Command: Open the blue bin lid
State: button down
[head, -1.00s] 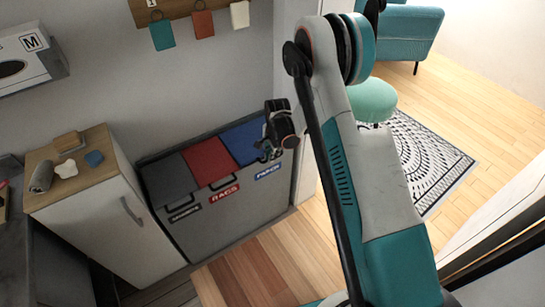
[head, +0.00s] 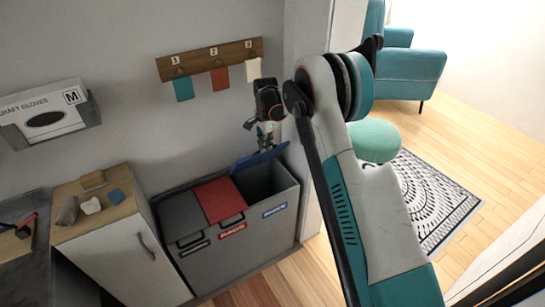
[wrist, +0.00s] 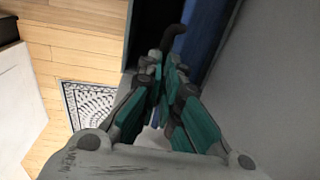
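The blue bin lid (head: 260,158) is raised and tilted up at the back of the right-hand compartment, seen nearly edge-on in the head view. The compartment below it (head: 262,185) shows a dark opening. My gripper (head: 267,134) is at the lid's upper edge. In the wrist view my gripper (wrist: 167,62) has its fingers close together around a dark curved handle (wrist: 174,36), with the blue lid (wrist: 205,28) just beyond. The fingers hide part of the handle.
The red lid (head: 220,199) and grey lid (head: 181,216) beside it are closed. A wooden hook rail (head: 210,60) with hanging tags is on the wall above. A white cabinet (head: 122,255) stands left. A teal stool (head: 375,140) is on the right.

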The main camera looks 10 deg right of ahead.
jog(key=w+a+r, duration=0.1)
jog(key=w+a, duration=0.1)
jog(key=w, duration=0.3)
jog(key=shift+w+r+p, duration=0.35)
jog(key=shift+p, duration=0.05)
jog(key=c, duration=1.9)
grip_release()
jog(key=shift+o, duration=1.1)
jog(key=shift+w+a+f, duration=0.15)
jog(key=shift+w+f, duration=0.05)
notch_tip(320, 180, up, 12)
jog(key=shift+f, duration=0.2)
